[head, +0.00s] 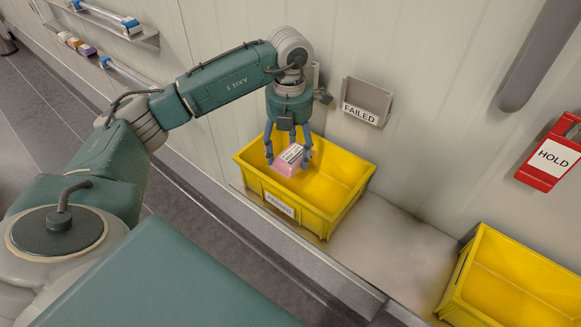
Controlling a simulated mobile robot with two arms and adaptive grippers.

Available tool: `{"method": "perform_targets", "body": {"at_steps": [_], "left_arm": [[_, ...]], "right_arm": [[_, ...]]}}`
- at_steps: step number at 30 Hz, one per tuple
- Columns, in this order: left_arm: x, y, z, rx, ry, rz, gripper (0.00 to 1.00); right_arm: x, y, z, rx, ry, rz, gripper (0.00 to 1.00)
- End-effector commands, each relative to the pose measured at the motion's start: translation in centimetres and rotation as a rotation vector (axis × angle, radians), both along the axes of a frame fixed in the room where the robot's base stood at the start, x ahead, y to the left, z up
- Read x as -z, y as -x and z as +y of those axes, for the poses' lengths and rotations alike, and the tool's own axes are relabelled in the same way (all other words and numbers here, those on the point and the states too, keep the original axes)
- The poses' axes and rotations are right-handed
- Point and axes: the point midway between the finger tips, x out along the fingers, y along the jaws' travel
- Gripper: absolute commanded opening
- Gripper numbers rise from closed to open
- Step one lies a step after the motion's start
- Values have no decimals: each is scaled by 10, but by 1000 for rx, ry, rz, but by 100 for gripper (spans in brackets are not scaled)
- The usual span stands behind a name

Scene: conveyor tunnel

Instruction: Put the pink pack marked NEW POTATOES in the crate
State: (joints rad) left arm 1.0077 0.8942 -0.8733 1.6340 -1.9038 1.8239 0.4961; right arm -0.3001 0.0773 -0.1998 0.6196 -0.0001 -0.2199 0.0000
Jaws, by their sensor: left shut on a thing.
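My left gripper (289,156) reaches down over the left yellow crate (337,219) and is shut on a pink pack (286,169). The pack has a white label with dark print, too small to read here. It is tilted and shows within the crate's outline; I cannot tell how far it is above the crate's floor. The crate's visible inside is otherwise empty, and a small white label is on its front. My right gripper is not in view.
A second yellow crate (520,268) stands at the lower right. A grey holder marked FAILED (366,101) and a red holder marked HOLD (553,158) are on the wall. The ledge between the crates (405,250) is clear. Shelves with small items (110,15) are at the upper left.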

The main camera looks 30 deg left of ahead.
Motion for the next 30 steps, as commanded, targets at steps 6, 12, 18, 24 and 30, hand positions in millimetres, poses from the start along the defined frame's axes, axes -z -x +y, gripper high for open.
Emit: {"method": "perform_targets", "body": {"at_steps": [6, 12, 18, 24, 30], "left_arm": [[29, -1, 0, -3, 1, -4, 16], [49, 0, 0, -2, 1, -2, 16], [75, -2, 0, -3, 3, -5, 16], [83, -5, 0, -2, 2, -7, 16], [85, -5, 0, -2, 2, -7, 16]], "right_arm": [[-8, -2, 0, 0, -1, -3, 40], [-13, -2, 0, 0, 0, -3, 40], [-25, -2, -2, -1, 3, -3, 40], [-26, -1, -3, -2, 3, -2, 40], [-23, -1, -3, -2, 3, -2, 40]]}}
